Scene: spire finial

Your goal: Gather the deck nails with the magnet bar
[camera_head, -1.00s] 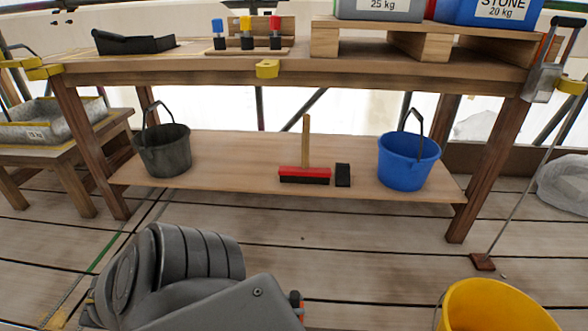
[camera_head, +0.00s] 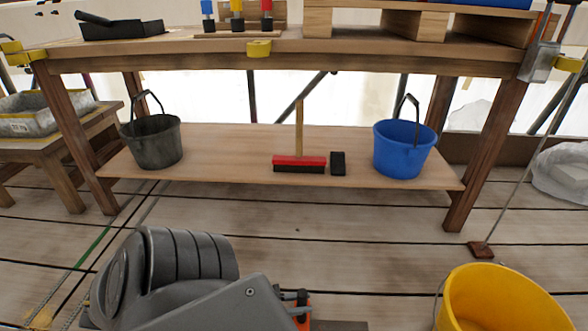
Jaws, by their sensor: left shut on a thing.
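My left arm comes in from the bottom left, and my left gripper (camera_head: 298,297) is at the bottom of the picture, low over the deck. It is shut on an orange-and-dark thing (camera_head: 302,311), only partly in view; I cannot tell if this is the magnet bar. A dark strip (camera_head: 340,325) shows at the bottom edge beside it; I cannot tell what it belongs to. A tiny dark speck (camera_head: 297,230) lies on the deck boards (camera_head: 360,240); it is too small to name as a nail. My right gripper is not in view.
A workbench (camera_head: 300,65) stands ahead. Its lower shelf (camera_head: 230,165) holds a dark bucket (camera_head: 152,142), a red-and-black brush (camera_head: 299,163), a black block (camera_head: 338,162) and a blue bucket (camera_head: 404,150). A yellow bucket (camera_head: 500,300) stands bottom right. A thin pole meets a brown plate (camera_head: 481,249).

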